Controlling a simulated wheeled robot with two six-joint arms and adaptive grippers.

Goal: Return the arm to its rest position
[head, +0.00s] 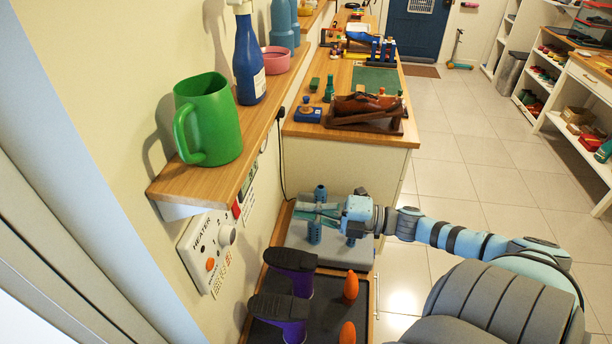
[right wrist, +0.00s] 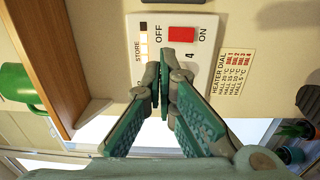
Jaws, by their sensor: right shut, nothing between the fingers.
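My right arm (head: 470,240) comes in from the right in the head view and reaches left over the low bench. My right gripper (head: 299,212) is shut and empty, and points left toward the wall. In the right wrist view its closed fingertips (right wrist: 165,84) show in front of the white heater panel (right wrist: 202,32) and cover part of it. A red switch (right wrist: 181,38) sits between the words OFF and ON. In the head view the heater panel (head: 190,247) is on the wall left of the gripper, apart from it. My left gripper is not in view.
A wooden shelf (head: 232,165) with a green mug (head: 208,118) and blue bottle (head: 249,62) juts out above the panel.

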